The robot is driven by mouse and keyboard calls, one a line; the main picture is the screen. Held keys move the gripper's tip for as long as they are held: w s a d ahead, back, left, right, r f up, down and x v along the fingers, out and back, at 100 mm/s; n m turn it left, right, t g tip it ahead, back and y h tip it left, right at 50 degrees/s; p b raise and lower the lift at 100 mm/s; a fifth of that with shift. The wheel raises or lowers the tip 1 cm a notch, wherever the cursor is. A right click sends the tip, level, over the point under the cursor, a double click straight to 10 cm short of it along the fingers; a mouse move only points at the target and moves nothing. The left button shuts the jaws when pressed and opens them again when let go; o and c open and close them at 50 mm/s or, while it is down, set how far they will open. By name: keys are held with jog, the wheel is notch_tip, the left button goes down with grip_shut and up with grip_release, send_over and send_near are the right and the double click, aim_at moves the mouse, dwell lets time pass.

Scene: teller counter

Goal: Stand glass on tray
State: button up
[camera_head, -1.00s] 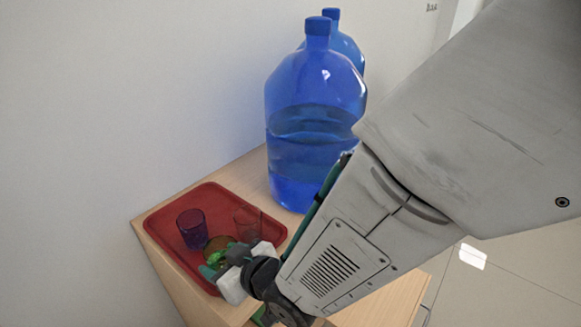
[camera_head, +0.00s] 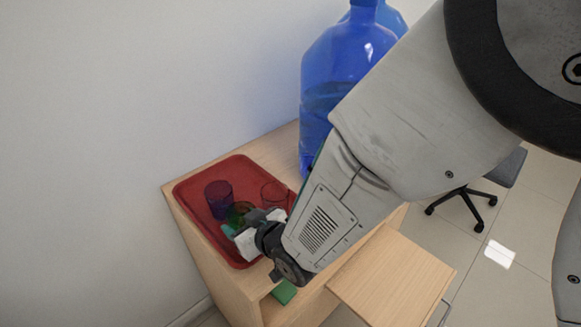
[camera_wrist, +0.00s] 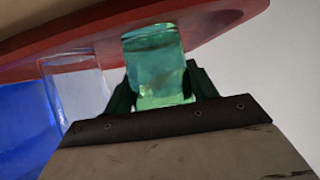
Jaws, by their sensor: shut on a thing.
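The red tray (camera_head: 190,205) lies on the wooden counter. My gripper (camera_head: 240,230) is at the tray's near right side, shut on a green glass (camera_head: 240,211) that shows yellowish over the red. In the wrist view the green glass (camera_wrist: 155,68) is between the dark fingers, with its far end against the tray (camera_wrist: 215,18). I cannot tell whether the green glass touches the tray.
Large blue water bottles (camera_head: 335,70) stand at the back right of the counter (camera_head: 270,148), partly behind my arm. A green object (camera_head: 284,292) lies in the opening below. A lower wooden surface (camera_head: 390,280) juts out at right. A chair (camera_head: 480,185) stands beyond.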

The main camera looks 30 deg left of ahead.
jog(key=shift+f, duration=0.1)
jog(key=o, duration=1.3)
jog(key=shift+c, duration=0.2)
